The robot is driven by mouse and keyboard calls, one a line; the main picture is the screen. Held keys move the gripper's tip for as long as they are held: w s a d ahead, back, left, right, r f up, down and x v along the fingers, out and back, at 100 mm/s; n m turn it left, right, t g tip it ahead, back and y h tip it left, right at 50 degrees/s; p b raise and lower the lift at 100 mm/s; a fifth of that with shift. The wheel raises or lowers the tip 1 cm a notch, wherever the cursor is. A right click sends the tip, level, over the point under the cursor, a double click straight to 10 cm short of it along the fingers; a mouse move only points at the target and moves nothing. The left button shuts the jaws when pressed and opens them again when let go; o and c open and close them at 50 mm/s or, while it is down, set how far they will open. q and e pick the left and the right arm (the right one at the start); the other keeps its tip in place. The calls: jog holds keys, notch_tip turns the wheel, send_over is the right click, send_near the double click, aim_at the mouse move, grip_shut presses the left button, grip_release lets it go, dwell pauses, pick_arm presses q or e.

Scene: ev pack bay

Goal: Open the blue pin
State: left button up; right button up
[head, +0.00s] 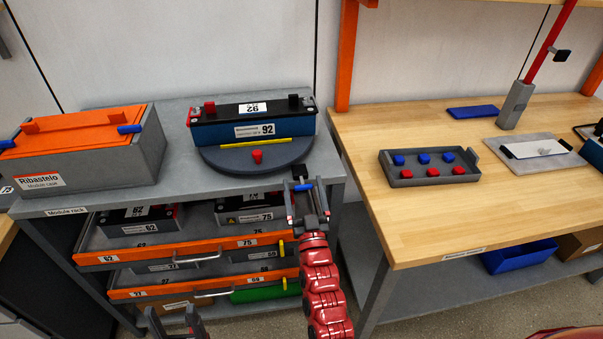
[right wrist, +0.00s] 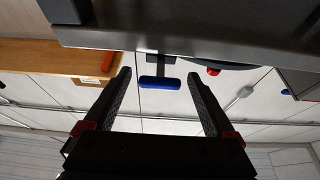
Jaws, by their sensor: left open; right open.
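A blue pin (head: 303,187) sits on a dark bracket at the front right edge of the module rack, below the turntable (head: 225,165). In the right wrist view the blue pin (right wrist: 160,83) lies crosswise between my fingers, with the bracket behind it. My right gripper (head: 306,196) is open around it; in the wrist view the right gripper's fingers (right wrist: 162,85) stand apart on either side, with gaps to the pin. My left gripper (head: 176,314) is open and empty at the bottom of the head view, in front of the rack's lower drawers.
A blue-black module 92 (head: 255,127) and a small red knob (head: 257,156) are on the turntable. The orange-lidded case (head: 82,150) has blue pins too. Drawers with orange fronts (head: 190,250) are below. A wooden bench (head: 400,225) stands right, holding a peg tray (head: 428,178).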

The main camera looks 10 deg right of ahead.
aim_at(303, 185)
jog(key=shift+x, duration=1.75)
grip_shut()
